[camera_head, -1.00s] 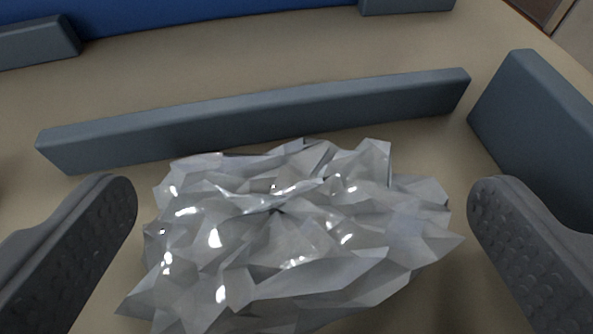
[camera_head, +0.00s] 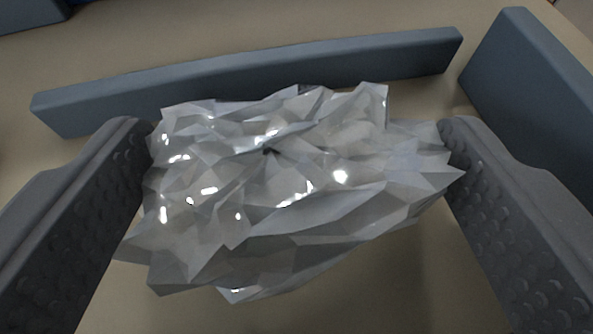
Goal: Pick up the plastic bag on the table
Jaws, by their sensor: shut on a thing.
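The plastic bag (camera_head: 270,190) is a crumpled, shiny, grey translucent bundle in the middle of the view. My gripper (camera_head: 295,150) has one finger at the bag's left side and one at its right side. Both dark, studded fingers touch the bag, and it is shut on the bag across its width. The tabletop (camera_head: 390,285) is beige and shows below and around the bag. I cannot tell whether the bag is clear of the table.
A long blue-grey bar (camera_head: 250,75) lies just behind the bag. A blue-grey block (camera_head: 530,100) stands close to the right finger. Another blue-grey block (camera_head: 30,14) is at the far left corner. Bare table shows beyond the long bar.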

